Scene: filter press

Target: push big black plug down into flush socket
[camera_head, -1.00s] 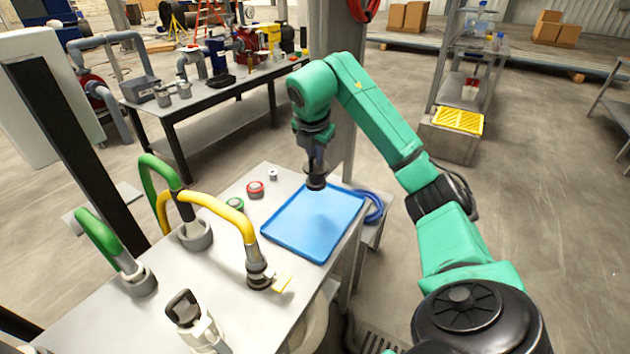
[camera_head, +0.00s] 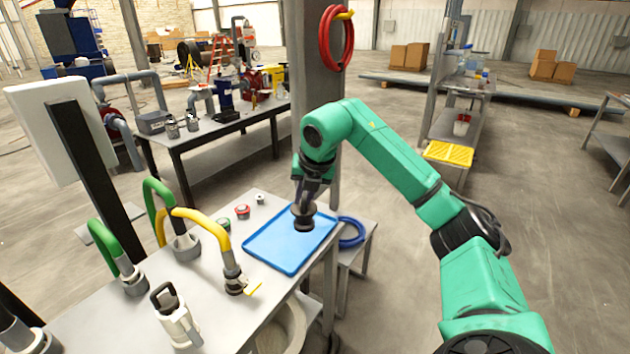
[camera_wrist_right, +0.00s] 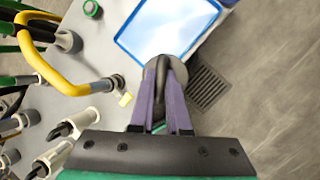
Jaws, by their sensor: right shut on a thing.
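My right gripper (camera_head: 305,200) is shut on the big black plug (camera_head: 303,222), a dark round piece with a wider flange at its top. The plug hangs upright over the blue tray (camera_head: 270,258) at the right end of the grey table; I cannot tell whether it touches the tray. In the right wrist view the purple fingers (camera_wrist_right: 166,85) close on the plug (camera_wrist_right: 152,72), which they partly hide, near the tray's edge (camera_wrist_right: 150,58). I cannot single out the flush socket among the table's fittings. My left gripper is not in view.
Green and yellow hoses (camera_head: 205,220) arch over the grey table (camera_head: 212,285) left of the tray. A white fitting with a black handle (camera_head: 178,322) stands at the front. A grey pillar (camera_head: 315,60) rises behind my gripper.

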